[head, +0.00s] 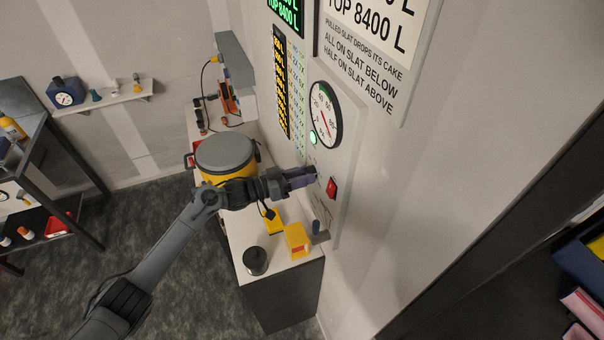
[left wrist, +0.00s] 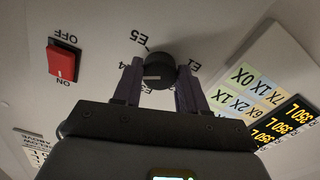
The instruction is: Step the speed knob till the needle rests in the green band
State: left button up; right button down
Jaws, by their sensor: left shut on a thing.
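The speed knob (left wrist: 158,68) is a dark round knob with a pale pointer mark, on the white wall panel (head: 346,165). Printed marks E1, E3, E4 and E5 show around it, upside down in the left wrist view. My left gripper (head: 312,175) is shut on the knob, one purple finger on each side (left wrist: 157,82). In the head view the gripper hides the knob. The round gauge (head: 325,115) above has a white face, a green band near its upper edge and a red needle. The needle's exact reading is too small to tell. My right gripper is out of view.
A red rocker switch (head: 331,188) marked ON and OFF sits close to the knob. A green lamp (head: 312,138) glows beside the gauge. Below, the white bench holds a yellow drum with a grey lid (head: 226,152), yellow blocks (head: 296,240) and a black cylinder (head: 256,260).

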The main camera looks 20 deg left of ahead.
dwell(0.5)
pick_arm(q)
jog(key=o, duration=1.1)
jog(key=shift+c, duration=0.2)
jog(key=b+v, duration=0.2)
jog(key=v, duration=0.8)
jog(key=shift+s+a, duration=0.25)
jog(key=shift+a, duration=0.05)
